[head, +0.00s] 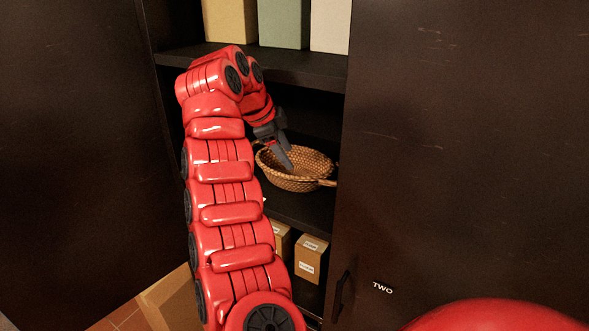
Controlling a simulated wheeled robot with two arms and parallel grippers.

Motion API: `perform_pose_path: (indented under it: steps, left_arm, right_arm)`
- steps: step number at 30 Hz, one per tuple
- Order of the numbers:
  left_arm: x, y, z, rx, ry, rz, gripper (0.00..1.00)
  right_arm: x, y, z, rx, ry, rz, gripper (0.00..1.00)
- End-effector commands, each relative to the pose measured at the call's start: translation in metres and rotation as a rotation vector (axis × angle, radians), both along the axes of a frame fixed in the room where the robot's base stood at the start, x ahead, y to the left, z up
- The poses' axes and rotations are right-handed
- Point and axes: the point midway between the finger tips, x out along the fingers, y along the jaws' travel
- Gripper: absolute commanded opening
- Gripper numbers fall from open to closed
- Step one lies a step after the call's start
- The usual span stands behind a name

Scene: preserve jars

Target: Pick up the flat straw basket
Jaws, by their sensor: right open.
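The flat straw basket (303,181) is a woven brown round basket with small side handles. It stands upright on the middle shelf of the dark cabinet. My right gripper (285,162) reaches down from the upper left, at the left part of the basket. It is open, and its fingers overlap the basket's rim and inside in the picture. I cannot tell whether they touch the basket. My red right arm hides part of the shelf to the left. My left gripper is not in view.
The basket's shelf (300,213) has a shelf board (310,69) above it, with several boxes (283,22) on top. Small cardboard boxes (310,258) stand below. A dark door (455,150) marked TWO is close on the right, and a dark panel (75,150) on the left.

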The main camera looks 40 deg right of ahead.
Motion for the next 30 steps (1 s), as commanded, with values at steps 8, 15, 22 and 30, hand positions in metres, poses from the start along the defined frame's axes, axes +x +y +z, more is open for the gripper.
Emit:
perform_pose_path:
  steps: [8,15,22,30]
  left_arm:
    - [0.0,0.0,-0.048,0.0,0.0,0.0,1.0]
    - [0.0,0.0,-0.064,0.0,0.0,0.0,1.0]
    - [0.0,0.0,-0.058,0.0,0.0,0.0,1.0]
    - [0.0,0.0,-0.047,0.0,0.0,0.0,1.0]
  right_arm:
    - [-0.003,-0.02,-0.046,0.013,0.003,-0.016,0.57]
    - [0.0,-0.031,-0.06,0.012,0.002,-0.012,0.57]
    - [0.003,-0.04,-0.076,0.009,0.006,-0.012,0.57]
    - [0.005,-0.052,-0.102,0.009,0.005,-0.011,0.57]
